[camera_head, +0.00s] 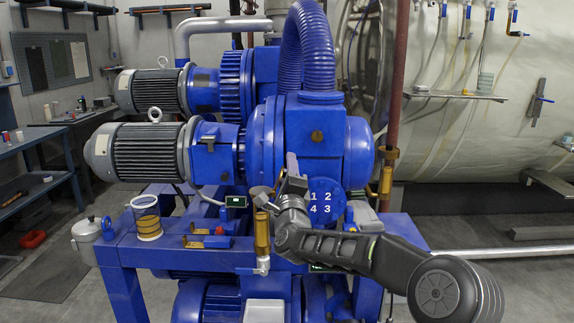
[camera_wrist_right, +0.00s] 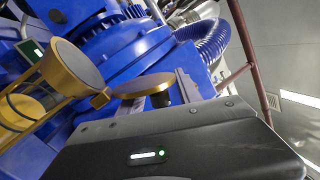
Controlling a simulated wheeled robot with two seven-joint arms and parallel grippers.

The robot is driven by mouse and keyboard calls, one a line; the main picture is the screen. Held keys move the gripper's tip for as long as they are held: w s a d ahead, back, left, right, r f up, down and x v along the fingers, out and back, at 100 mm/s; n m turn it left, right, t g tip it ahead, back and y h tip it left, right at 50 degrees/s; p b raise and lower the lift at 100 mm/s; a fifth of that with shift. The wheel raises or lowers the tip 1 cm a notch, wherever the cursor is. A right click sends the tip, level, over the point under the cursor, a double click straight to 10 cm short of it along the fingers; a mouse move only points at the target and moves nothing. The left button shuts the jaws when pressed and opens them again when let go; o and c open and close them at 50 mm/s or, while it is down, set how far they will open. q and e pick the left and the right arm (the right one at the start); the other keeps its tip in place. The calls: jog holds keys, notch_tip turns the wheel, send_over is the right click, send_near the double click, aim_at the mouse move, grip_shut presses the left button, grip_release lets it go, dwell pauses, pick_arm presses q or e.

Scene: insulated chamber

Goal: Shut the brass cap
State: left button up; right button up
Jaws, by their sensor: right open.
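A brass filler tube (camera_head: 262,234) stands upright on the front of the blue frame, above a small valve. In the right wrist view the tube (camera_wrist_right: 52,95) shows tilted, with a round grey top face. The brass cap (camera_wrist_right: 143,86) is a round disc with a brass rim, beside the tube's mouth and joined to it by a small brass hinge; it looks swung open. My right gripper (camera_head: 279,182) is open, just above and right of the tube. My left gripper is out of view.
Blue pumps with grey motors (camera_head: 142,152) stand behind the frame. A round blue plate numbered 1 to 4 (camera_head: 325,202) is right of the gripper.

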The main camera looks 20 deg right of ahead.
jog(key=shift+c, duration=0.5)
grip_shut()
